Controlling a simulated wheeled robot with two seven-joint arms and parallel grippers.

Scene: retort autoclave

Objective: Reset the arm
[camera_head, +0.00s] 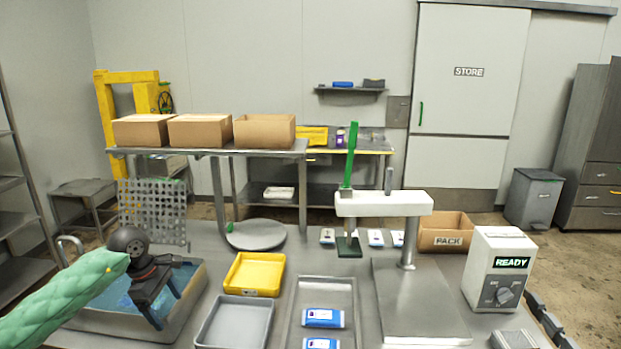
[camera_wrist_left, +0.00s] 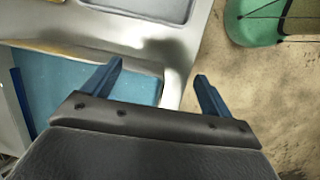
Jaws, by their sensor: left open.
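My left arm, in a green sleeve, comes in from the left in the head view. Its left gripper (camera_head: 168,312) has dark blue fingers, spread apart and empty, over the front part of the basin (camera_head: 190,318) with blue water. In the left wrist view the two fingers of the left gripper (camera_wrist_left: 160,85) stand wide apart with nothing between them. The basin's blue water (camera_wrist_left: 75,85) lies behind the left finger, and bare floor lies behind the right one. My right gripper is not in view.
A yellow tray (camera_head: 254,274), a grey tray (camera_head: 234,322) and a metal tray with blue-and-white packs (camera_head: 323,318) stand right of the basin. A press with a green lever (camera_head: 350,155), a READY control box (camera_head: 499,270) and a PACK carton (camera_head: 446,232) stand farther right. A perforated rack (camera_head: 152,212) rises behind the gripper.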

